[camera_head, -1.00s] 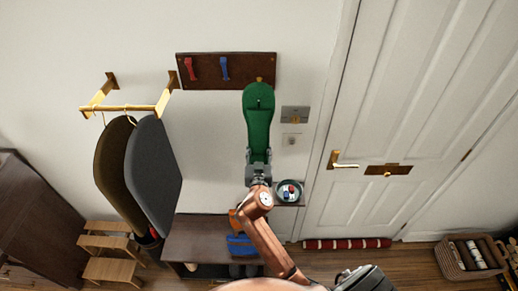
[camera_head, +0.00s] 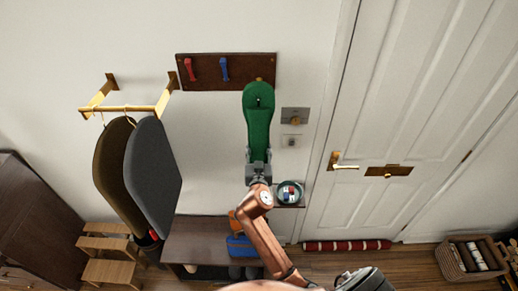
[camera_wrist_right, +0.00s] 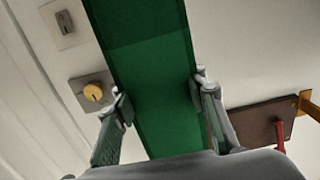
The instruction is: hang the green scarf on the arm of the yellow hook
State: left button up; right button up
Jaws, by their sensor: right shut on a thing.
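The green scarf (camera_head: 258,125) stretches up from my right gripper (camera_head: 258,166) in the head view, its rounded top end overlapping the lower right of the hook board. A small dark opening shows near that end. My right gripper is shut on the scarf's lower part; in the right wrist view the scarf (camera_wrist_right: 155,75) runs between the fingers (camera_wrist_right: 160,105). Only a small tip of the yellow hook (camera_head: 259,79) shows just above the scarf; the rest is hidden. I cannot tell whether the scarf touches the hook. My left gripper is out of view.
The dark hook board (camera_head: 207,82) also carries a red hook (camera_head: 189,69) and a blue hook (camera_head: 224,68). A brass rail (camera_head: 128,108) with hanging garments stands out at left. Wall plates (camera_head: 295,115) and a white door (camera_head: 415,110) are at right. A bench (camera_head: 195,240) is below.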

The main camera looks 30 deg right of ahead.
jog(key=shift+b+x, duration=0.7)
jog(key=shift+x, duration=2.05)
jog(key=shift+r, duration=0.15)
jog(key=shift+w+d, duration=0.15)
jog(key=shift+b+x, duration=0.75)
jog(key=shift+x, duration=1)
jog(key=shift+r, duration=0.1)
jog(key=shift+f+b, duration=0.75)
jog(key=shift+b, duration=0.1)
